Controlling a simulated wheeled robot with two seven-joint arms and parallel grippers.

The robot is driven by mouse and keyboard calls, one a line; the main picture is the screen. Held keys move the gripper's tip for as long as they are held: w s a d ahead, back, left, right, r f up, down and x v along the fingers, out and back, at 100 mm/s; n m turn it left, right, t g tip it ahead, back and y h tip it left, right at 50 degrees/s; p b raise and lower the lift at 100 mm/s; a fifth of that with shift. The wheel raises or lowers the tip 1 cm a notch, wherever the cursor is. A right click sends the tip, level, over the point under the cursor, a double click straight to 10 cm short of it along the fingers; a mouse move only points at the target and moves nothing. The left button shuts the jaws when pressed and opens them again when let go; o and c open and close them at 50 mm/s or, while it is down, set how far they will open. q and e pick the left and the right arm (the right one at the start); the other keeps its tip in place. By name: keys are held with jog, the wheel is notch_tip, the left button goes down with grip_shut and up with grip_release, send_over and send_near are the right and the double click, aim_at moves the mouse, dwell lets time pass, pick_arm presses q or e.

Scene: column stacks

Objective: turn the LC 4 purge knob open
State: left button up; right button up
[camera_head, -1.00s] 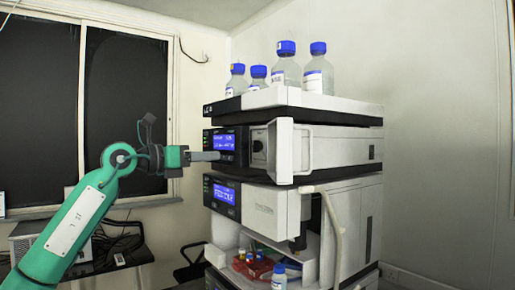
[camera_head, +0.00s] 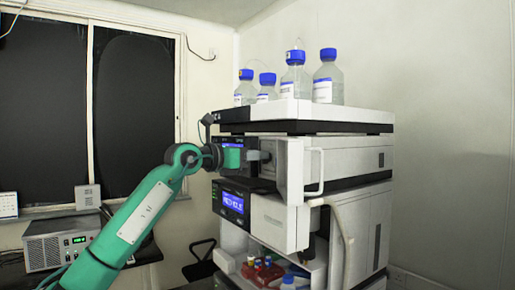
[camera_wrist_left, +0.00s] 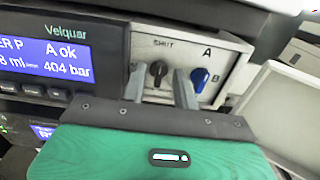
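A black knob (camera_wrist_left: 157,73) sits on the white front panel in the left wrist view, under the label "SHUT". My left gripper (camera_wrist_left: 160,88) is open, with one finger left of the black knob and the other between the two knobs. I cannot tell whether either finger touches a knob. In the head view my left gripper (camera_head: 257,156) is at the front of the upper unit (camera_head: 345,157), and the black knob cannot be made out. My right gripper is not in view.
A lit display (camera_wrist_left: 45,55) reading "A ok" and "404 bar" is left of the knobs. A white door with a handle (camera_head: 315,170) stands out at the right of the gripper. Blue-capped bottles (camera_head: 327,75) stand on top of the stack. A lower unit's display (camera_head: 232,202) is below.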

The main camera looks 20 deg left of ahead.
pick_arm(q)
jog(key=shift+w+d, duration=0.35)
jog(key=shift+w, duration=0.1)
grip_shut()
